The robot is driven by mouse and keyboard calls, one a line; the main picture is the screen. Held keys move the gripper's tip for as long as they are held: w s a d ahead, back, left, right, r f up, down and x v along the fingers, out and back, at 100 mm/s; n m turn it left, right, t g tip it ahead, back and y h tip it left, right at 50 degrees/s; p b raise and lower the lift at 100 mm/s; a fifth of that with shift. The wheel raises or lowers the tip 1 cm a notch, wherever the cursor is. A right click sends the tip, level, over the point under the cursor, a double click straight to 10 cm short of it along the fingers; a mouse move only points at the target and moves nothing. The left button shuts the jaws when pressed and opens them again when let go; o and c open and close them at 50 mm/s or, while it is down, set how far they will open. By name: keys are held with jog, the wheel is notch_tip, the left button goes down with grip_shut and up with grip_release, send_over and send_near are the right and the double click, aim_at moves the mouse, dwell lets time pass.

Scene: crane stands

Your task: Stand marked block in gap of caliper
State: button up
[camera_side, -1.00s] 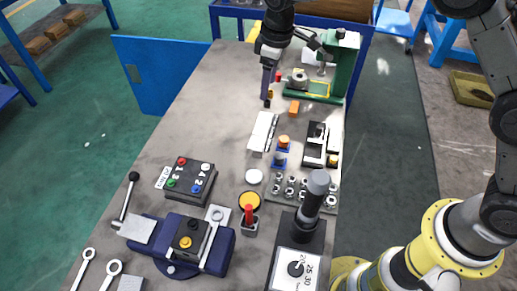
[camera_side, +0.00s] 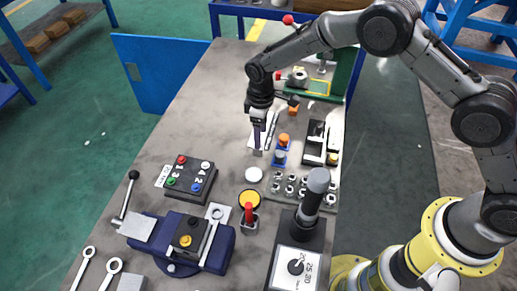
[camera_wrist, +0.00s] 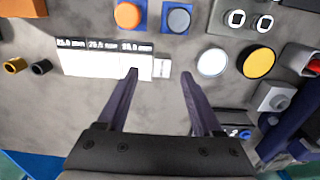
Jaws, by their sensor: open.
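White labelled pieces (camera_wrist: 88,62) lie in a row on the grey table in the wrist view, marked in mm. A small white piece (camera_wrist: 162,68) sits at the row's right end, between the fingers in the picture. The row also shows in the side view (camera_side: 270,125), partly behind my gripper. My gripper (camera_side: 257,152) points down over the row's near end. In the wrist view my gripper (camera_wrist: 160,76) is open and empty, its left fingertip overlapping the row's right end. I cannot tell which thing is the caliper.
Orange and grey knobs on blue bases (camera_side: 281,150), a black tray (camera_side: 314,143) and a cluster of metal nuts (camera_side: 290,186) stand to the right. A white disc (camera_side: 254,175), a yellow disc (camera_side: 249,199) and a button box (camera_side: 188,180) are nearer.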

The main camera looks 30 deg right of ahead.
jog(key=shift+a+f, duration=0.15)
jog(key=shift+f, duration=1.05)
jog(key=shift+a+f, duration=0.15)
jog(key=shift+f, duration=1)
grip_shut()
jog(key=shift+w+r, duration=0.1)
